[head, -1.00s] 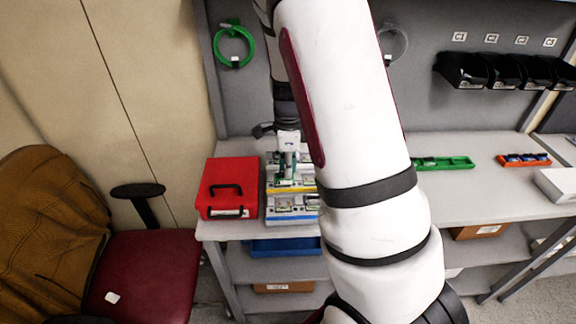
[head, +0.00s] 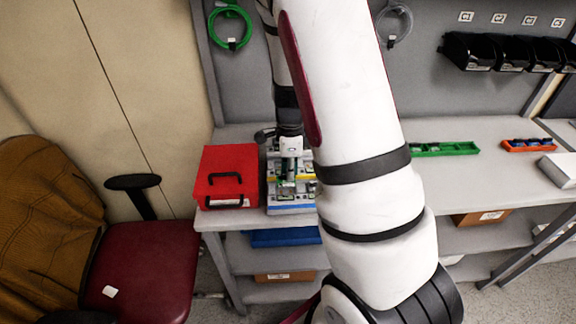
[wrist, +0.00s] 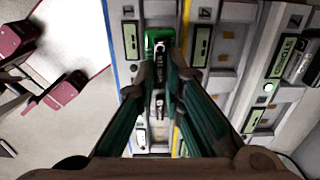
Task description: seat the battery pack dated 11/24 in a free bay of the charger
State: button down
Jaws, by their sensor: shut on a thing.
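My gripper (wrist: 160,85) is shut on a narrow pack, the battery pack (wrist: 160,72), which shows green and dark between the fingertips in the wrist view. Its date cannot be read. The gripper points down over the front, blue-edged part of a stepped bank of grey units (wrist: 130,75), which appears to be the charger. Whether the pack is inside a bay or just above it I cannot tell. In the head view my gripper (head: 288,178) is over the same bank (head: 292,209), partly hidden by my arm.
A red case (head: 228,176) stands close to the left of the bank. A green tray (head: 445,149) and an orange tray (head: 527,145) lie farther right on the bench. A chair (head: 140,265) stands at the front left. The bench between bank and trays is partly hidden.

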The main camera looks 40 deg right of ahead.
jog(key=shift+f+b, duration=0.6)
jog(key=shift+f, duration=0.95)
jog(key=shift+f, duration=0.25)
jog(key=c, duration=1.6)
grip_release()
jog(key=shift+r, duration=0.1)
jog(key=shift+w+r, duration=0.15)
jog(key=shift+r, duration=0.15)
jog(key=r, duration=1.1)
jog(key=shift+s, duration=0.2)
